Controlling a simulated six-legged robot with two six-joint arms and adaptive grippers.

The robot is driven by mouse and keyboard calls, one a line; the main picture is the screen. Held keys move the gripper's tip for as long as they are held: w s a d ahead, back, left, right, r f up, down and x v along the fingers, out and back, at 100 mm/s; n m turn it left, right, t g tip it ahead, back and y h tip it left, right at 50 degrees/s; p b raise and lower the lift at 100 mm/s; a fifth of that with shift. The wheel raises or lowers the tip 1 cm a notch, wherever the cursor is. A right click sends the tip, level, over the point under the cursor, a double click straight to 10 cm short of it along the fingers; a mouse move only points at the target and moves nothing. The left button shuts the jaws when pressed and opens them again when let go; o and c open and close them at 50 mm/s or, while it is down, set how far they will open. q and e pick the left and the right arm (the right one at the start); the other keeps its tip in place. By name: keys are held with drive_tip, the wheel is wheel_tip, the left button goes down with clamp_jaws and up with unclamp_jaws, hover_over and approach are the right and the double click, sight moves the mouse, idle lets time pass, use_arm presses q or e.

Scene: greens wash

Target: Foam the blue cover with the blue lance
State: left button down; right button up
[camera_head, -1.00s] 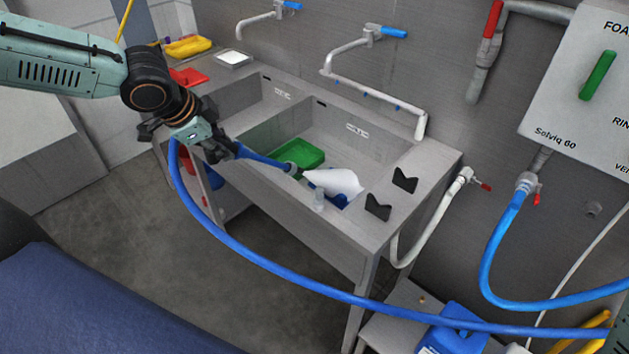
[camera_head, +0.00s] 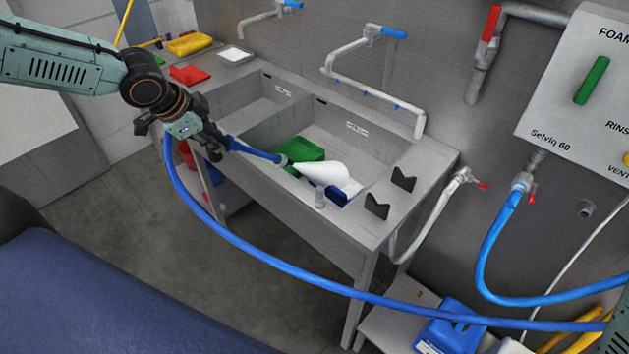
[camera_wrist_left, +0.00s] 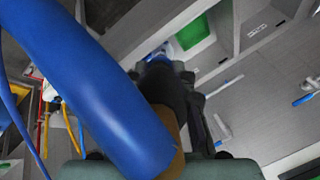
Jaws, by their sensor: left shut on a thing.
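My left gripper (camera_head: 214,142) is shut on the blue lance (camera_head: 256,153), which points right over the near edge of the sink. A white foam plume (camera_head: 325,173) comes from the lance tip and spreads into the right basin. A blue piece, seemingly the blue cover (camera_head: 338,196), lies in that basin at the plume's lower right. The plume hides part of it, so I cannot tell how much foam is on it. In the left wrist view a thick blue hose (camera_wrist_left: 95,90) covers much of the gripper. My right gripper is not in view.
A green tray (camera_head: 303,149) lies in the same basin, behind the lance tip. The blue hose (camera_head: 262,265) loops in front of the sink (camera_head: 330,240). Two black rests (camera_head: 377,206) stand on its right ledge. A foam unit (camera_head: 560,125) hangs on the right wall.

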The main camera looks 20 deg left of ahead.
use_arm(q)
drive_tip(key=shift+w+a+r, duration=0.1)
drive_tip(key=shift+a, duration=0.25)
drive_tip(key=shift+w+a, duration=0.45)
drive_tip(key=shift+a, duration=0.25)
drive_tip(key=shift+w+a, duration=0.1)
drive_tip(key=shift+a, duration=0.5)
drive_tip(key=shift+w, duration=0.1)
drive_tip(key=c, duration=1.7)
unclamp_jaws()
drive_tip(key=shift+c, duration=0.6)
